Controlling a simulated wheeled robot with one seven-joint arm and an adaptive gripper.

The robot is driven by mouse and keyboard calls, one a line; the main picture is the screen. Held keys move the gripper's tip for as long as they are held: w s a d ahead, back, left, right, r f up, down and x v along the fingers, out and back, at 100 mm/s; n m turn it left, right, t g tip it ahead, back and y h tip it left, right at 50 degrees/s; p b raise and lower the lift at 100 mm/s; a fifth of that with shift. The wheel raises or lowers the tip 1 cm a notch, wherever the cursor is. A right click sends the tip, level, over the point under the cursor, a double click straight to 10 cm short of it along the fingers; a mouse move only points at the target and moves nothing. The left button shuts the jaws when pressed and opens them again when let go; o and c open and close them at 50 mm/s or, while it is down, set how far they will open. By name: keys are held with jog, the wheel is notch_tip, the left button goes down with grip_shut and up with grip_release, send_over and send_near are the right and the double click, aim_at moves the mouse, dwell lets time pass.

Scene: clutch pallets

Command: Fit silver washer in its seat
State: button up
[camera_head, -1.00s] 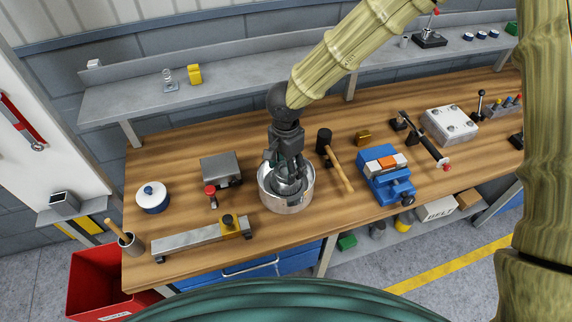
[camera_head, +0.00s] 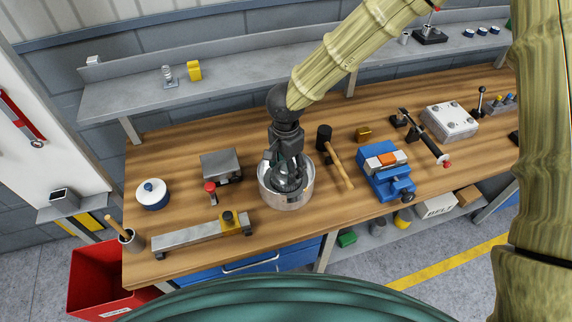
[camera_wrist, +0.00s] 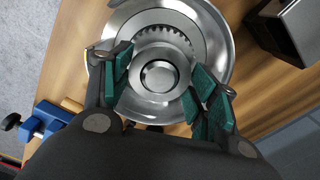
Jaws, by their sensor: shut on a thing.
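My gripper (camera_head: 287,176) reaches down into a round silver housing (camera_head: 286,203) on the wooden bench. In the wrist view the teal finger pads (camera_wrist: 163,82) stand on either side of a round silver piece with a raised middle, taken as the silver washer (camera_wrist: 160,75). The gripper is shut on it. The housing's wide rim (camera_wrist: 222,40) surrounds it, and a toothed ring (camera_wrist: 165,34) shows just beyond it. The washer lies over the housing's inside; whether it touches the seat below cannot be told. In the head view the fingers hide most of the washer.
A mallet (camera_head: 339,165) lies close to the right of the housing, with a blue vise (camera_head: 385,180) beyond. A grey block fixture (camera_head: 220,164) and a long metal bar fixture (camera_head: 187,237) stand to the left. A shelf (camera_head: 230,77) runs behind.

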jog(key=o, duration=1.3)
jog(key=o, duration=0.3)
jog(key=shift+r, duration=0.1)
jog(key=shift+r+p, duration=2.4)
jog(key=shift+p, duration=0.45)
jog(key=shift+r, duration=1)
